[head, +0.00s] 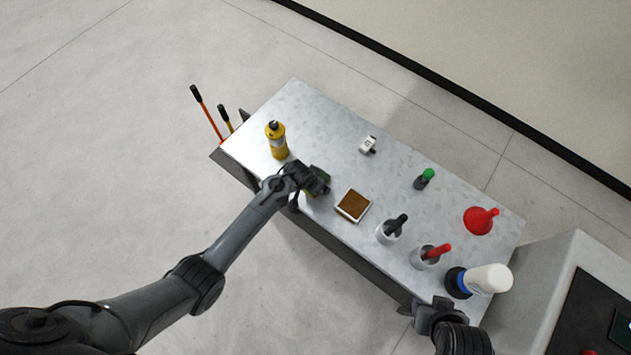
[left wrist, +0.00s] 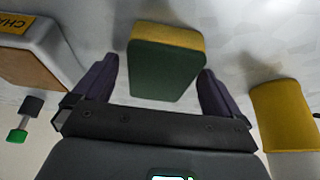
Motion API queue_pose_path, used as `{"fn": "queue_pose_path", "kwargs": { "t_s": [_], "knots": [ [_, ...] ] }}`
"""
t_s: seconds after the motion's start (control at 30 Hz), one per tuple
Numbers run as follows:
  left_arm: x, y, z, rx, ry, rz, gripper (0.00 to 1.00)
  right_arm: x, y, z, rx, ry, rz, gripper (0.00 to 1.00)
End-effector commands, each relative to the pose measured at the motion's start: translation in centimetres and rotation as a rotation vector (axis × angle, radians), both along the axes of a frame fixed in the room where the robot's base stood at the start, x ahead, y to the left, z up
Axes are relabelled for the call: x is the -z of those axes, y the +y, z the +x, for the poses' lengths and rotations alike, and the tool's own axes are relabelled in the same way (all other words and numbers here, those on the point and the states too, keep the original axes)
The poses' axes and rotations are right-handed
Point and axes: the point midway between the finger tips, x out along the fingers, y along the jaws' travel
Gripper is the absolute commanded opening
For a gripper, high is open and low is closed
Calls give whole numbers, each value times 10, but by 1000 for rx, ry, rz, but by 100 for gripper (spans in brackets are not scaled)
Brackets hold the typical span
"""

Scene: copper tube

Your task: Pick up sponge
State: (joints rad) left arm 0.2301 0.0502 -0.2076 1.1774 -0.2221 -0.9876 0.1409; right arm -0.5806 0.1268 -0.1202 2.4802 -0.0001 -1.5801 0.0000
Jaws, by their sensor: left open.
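The sponge (left wrist: 165,68) is a block with a dark green face and a yellow layer, seen in the left wrist view near the top middle. My left gripper (left wrist: 158,72) is open, with one dark finger on each side of the sponge. Gaps show between the fingers and the sponge, and it is not gripped. In the head view the left gripper (head: 310,180) is over the table's near edge and hides most of the sponge (head: 323,173). My right gripper (head: 437,318) is at the table's near right corner; its jaws are unclear.
On the metal table (head: 300,105), a yellow bottle (head: 277,143) stands left of the sponge and a brown-topped square box (head: 353,205) lies right. Two cups (head: 389,233) (head: 424,257) with handled tools, a red funnel (head: 478,221) and a white bottle (head: 488,279) are farther right.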

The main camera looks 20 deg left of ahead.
Motion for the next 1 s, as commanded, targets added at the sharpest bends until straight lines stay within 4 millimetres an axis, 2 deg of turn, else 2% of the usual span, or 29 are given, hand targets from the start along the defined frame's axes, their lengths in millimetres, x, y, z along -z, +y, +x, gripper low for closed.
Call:
{"fn": "queue_pose_path", "kwargs": {
  "t_s": [0.43,0.8,1.0],
  "knots": [
    [2,0,0,0,0,0,99,-1,2,0,5,0,7,40],
    [2,0,0,0,0,0,44,-1,2,0,7,1,11,40],
    [2,0,0,0,0,0,43,-1,2,0,6,0,9,40]
  ]
}}
